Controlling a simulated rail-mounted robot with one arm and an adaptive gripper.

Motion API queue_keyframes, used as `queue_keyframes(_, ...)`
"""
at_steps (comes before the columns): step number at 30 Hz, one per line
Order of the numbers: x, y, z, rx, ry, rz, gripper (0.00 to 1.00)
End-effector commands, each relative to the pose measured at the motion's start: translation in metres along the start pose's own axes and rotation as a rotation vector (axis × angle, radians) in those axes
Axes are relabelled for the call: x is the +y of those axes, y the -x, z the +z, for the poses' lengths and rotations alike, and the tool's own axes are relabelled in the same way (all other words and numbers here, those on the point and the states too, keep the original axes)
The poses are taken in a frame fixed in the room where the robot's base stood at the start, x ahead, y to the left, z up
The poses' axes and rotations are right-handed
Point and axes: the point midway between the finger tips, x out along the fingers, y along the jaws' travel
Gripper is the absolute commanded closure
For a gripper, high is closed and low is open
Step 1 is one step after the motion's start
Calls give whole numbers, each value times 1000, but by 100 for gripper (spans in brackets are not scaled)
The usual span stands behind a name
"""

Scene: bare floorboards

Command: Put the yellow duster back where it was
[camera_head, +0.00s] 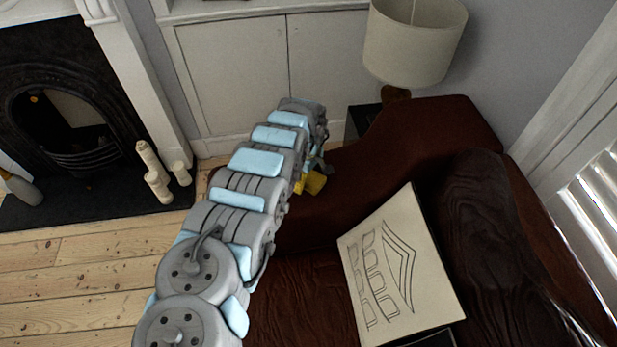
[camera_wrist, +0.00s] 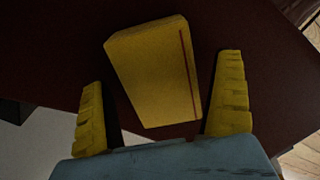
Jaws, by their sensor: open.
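The yellow duster (camera_wrist: 150,70) is a block-like yellow piece with a thin red stripe near its right edge. It lies on the dark red-brown sofa (camera_wrist: 60,45), apparently on the sofa's arm. My gripper (camera_wrist: 161,75) is open, with one yellow finger on each side of the duster's near part. Gaps show between the fingers and the duster, and its far end reaches beyond them. In the head view, a small yellow patch shows beside the end of my arm; I cannot tell duster from fingers there.
A cream board with a line drawing (camera_head: 385,260) leans on the sofa (camera_head: 420,125). A lamp (camera_head: 415,45) stands behind the sofa arm. Candles (camera_head: 155,175) stand by the fireplace (camera_head: 65,110) at left. Bare floorboards (camera_head: 85,265) lie open at lower left.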

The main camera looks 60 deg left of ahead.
Motion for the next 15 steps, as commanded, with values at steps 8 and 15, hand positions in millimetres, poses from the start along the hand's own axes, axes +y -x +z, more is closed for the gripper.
queue_keyframes(8,0,30,-1,2,0,0,3)
queue_keyframes(15,0,57,-1,2,1,-3,3)
